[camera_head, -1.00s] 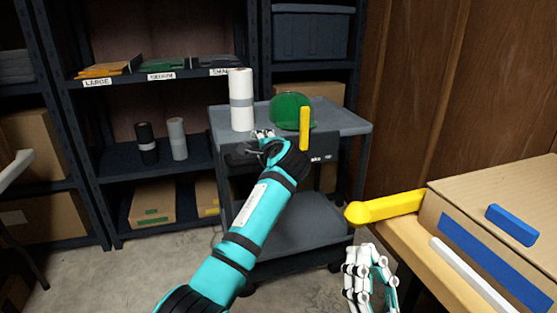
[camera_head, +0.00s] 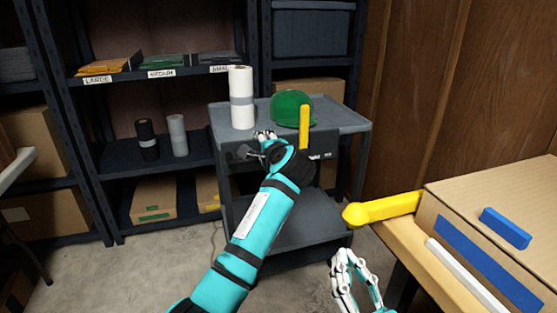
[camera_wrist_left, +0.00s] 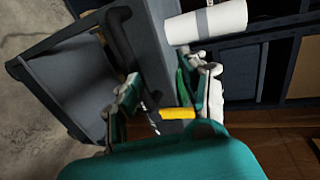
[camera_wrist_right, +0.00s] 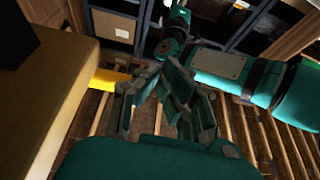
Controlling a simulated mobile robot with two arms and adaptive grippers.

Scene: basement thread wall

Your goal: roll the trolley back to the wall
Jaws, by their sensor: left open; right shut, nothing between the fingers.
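The grey trolley (camera_head: 345,118) stands in front of the shelving, with a white roll (camera_head: 241,98) and a green dome-shaped object (camera_head: 290,107) on its top. My left gripper (camera_head: 268,142) is at the trolley's front edge, just below the top. In the left wrist view, its fingers (camera_wrist_left: 165,95) are apart, and a dark handle bar (camera_wrist_left: 122,40) of the trolley runs down between them; contact cannot be told. My right gripper (camera_head: 352,280) is shut and empty, low beside the wooden bench; it also shows in the right wrist view (camera_wrist_right: 165,85).
Dark shelving (camera_head: 165,72) with labelled packs and rolls is behind the trolley. A yellow rounded bar (camera_head: 385,209) juts from the bench at right, beside a cardboard box (camera_head: 490,195). Concrete floor (camera_head: 110,275) is clear at left.

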